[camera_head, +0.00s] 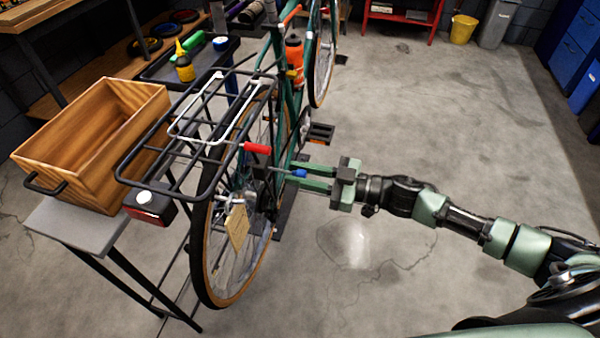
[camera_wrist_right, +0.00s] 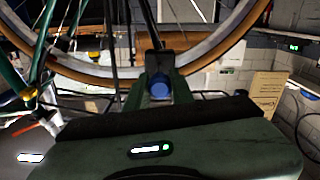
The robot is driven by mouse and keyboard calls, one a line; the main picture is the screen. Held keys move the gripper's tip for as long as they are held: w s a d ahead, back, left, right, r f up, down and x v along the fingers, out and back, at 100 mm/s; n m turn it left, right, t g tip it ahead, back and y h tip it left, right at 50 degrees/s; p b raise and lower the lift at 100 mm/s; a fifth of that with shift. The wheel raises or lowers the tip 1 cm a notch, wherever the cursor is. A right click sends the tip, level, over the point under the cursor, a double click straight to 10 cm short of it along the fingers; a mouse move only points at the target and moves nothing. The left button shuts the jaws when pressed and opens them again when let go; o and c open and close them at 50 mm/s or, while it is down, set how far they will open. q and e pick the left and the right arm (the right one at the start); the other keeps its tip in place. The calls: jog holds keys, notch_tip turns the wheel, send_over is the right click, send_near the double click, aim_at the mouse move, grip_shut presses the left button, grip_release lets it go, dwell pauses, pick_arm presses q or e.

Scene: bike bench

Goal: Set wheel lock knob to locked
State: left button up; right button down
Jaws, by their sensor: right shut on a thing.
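The bike (camera_head: 275,95) stands upright with its rear wheel (camera_head: 203,240) toward me. A small blue knob (camera_head: 299,173) sits by the rear wheel hub, on the wheel's right side. My right gripper (camera_head: 290,175) reaches in from the right, with its two green fingers around the blue knob and shut on it. In the right wrist view the blue knob (camera_wrist_right: 160,86) shows in the middle, in front of a dark block and the wheel rim (camera_wrist_right: 210,45). No lock marking is readable. My left gripper is out of view.
A black rear rack (camera_head: 190,187) overhangs the wheel, with a red rear light (camera_head: 150,208) behind it. A paper tag (camera_head: 237,227) hangs near the spokes. A wooden box (camera_head: 95,140) stands on a grey table (camera_head: 75,232) at left. The floor at right is clear.

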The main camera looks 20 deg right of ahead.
aim_at(306, 175)
jog(key=shift+a, duration=0.1)
dwell(0.7)
jog(key=shift+p+x, duration=0.55)
jog(key=shift+x, duration=0.45)
jog(key=shift+w+a, duration=0.2)
jog(key=shift+a, duration=0.05)
jog(key=c, duration=1.2)
grip_release()
jog(key=b+v, duration=0.1)
jog(key=v, duration=0.6)
jog(key=shift+s+d, duration=0.25)
jog(key=shift+d, duration=0.05)
